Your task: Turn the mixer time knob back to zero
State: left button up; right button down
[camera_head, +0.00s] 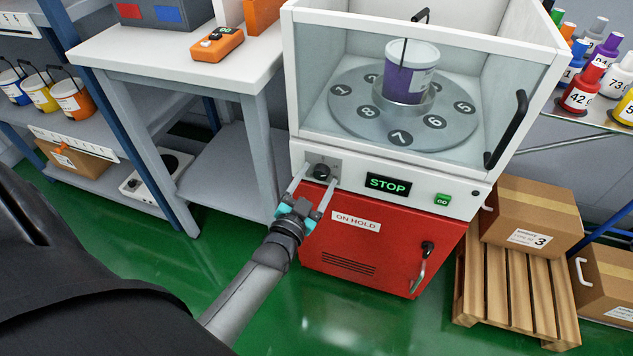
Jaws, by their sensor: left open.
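The mixer time knob (321,172) is a small black dial on a grey plate at the left of the mixer's (428,189) white front panel. Its exact setting is too small to read. My left gripper (316,184) is open, with its two pale fingers pointing up at the panel. One finger is to the left of the knob and the other is below and to its right. I cannot tell whether either finger touches the knob. My right gripper is not in view.
The panel has a lit STOP display (388,184) and a green button (442,199). A purple bucket (405,82) stands on the numbered turntable (350,111) behind glass. A red door (370,250) is below.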

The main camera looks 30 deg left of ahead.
pick_arm(q)
jog(key=shift+c, duration=0.2)
grip_shut()
dwell(0.6)
